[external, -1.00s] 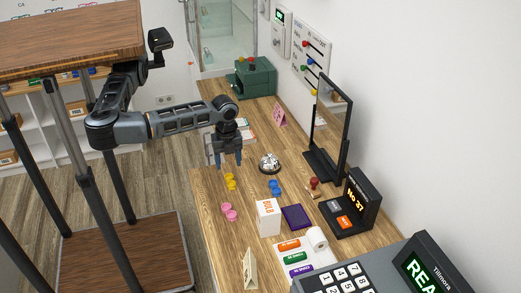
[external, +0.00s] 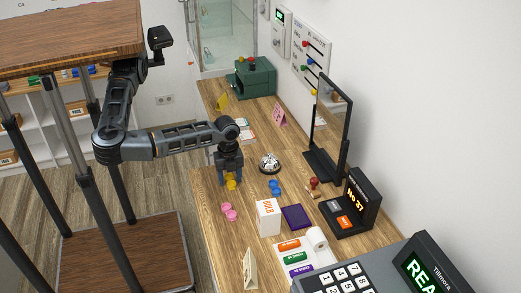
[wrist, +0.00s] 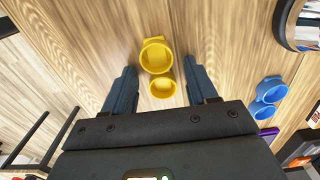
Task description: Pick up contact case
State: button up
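Three contact cases lie on the wooden counter: a yellow one (external: 231,186), a pink one (external: 229,212) and a blue one (external: 275,187). My gripper (external: 231,177) is at the yellow case and partly covers it in the external view. In the wrist view the yellow case (wrist: 159,56) shows two round cups between my open fingers (wrist: 163,68), with a gap on each side. My gripper holds nothing. The blue case (wrist: 268,96) lies to the right in the wrist view. The pink case is not clearly visible there.
A desk bell (external: 269,163) stands right of my gripper, behind the blue case. The counter's left edge is close to my gripper.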

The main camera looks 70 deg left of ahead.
aim_at(230, 182)
jog(key=c, duration=1)
jog(key=shift+o, duration=0.2)
jog(key=shift+r, duration=0.15)
notch_tip(230, 182, up, 4)
jog(key=shift+r+b, duration=0.1)
jog(key=shift+b, duration=0.2)
jog(key=s+d+r+b, duration=0.1)
jog(key=s+d+r, duration=0.4)
jog(key=s, duration=0.5)
jog(key=shift+s+d+r, duration=0.15)
jog(key=shift+s+r, duration=0.05)
jog(key=shift+r, duration=0.65)
